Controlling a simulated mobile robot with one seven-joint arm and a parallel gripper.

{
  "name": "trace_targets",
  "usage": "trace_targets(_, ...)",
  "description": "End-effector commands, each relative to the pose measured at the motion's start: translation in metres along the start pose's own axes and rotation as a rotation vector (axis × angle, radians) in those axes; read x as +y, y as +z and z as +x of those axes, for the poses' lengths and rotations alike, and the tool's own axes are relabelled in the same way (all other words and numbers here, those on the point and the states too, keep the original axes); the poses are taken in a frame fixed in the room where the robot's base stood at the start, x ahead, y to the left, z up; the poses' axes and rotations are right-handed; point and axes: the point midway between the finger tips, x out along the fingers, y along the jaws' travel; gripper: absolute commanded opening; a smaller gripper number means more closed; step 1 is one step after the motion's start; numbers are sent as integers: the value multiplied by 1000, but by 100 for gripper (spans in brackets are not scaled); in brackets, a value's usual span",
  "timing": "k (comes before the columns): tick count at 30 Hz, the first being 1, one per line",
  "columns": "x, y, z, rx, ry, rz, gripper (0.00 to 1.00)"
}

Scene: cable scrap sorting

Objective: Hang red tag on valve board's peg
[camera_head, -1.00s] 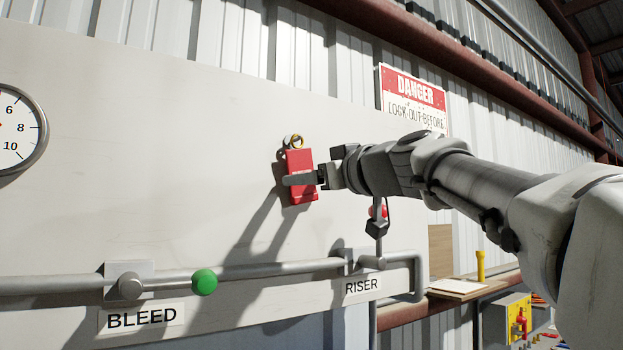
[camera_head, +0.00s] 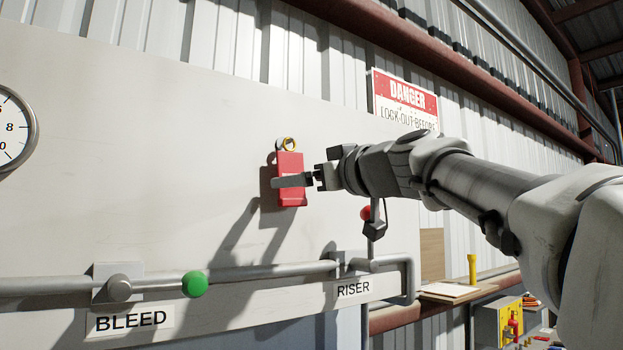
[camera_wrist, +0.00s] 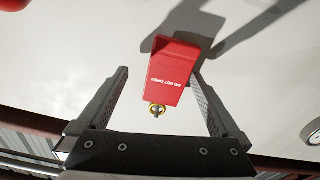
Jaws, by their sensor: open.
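The red tag (camera_head: 291,192) hangs upright against the pale valve board (camera_head: 150,150), with a brass ring at its top. In the wrist view the tag (camera_wrist: 176,72) shows white lettering, and the peg's small grey end (camera_wrist: 157,111) shows inside its ring. My gripper (camera_head: 291,181) reaches in from the right, with one finger across the front of the tag. In the wrist view my gripper (camera_wrist: 160,76) is open, with one finger on each side of the tag and a gap visible to its left. The far finger is hidden in the head view.
Below the tag run a grey pipe (camera_head: 235,275) with a green knob (camera_head: 195,284) and BLEED and RISER labels. A gauge (camera_head: 12,130) is at the left edge. A danger sign (camera_head: 405,98) is behind my arm. The board around the tag is clear.

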Motion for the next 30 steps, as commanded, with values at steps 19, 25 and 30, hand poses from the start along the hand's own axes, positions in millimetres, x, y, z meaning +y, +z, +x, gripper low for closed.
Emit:
trace_targets(19, -1, 2, -143, 1, 0, 0, 100)
trace_targets(25, 0, 1, -161, 1, 1, 0, 100)
trace_targets(30, -1, 7, -163, -14, 1, 14, 100)
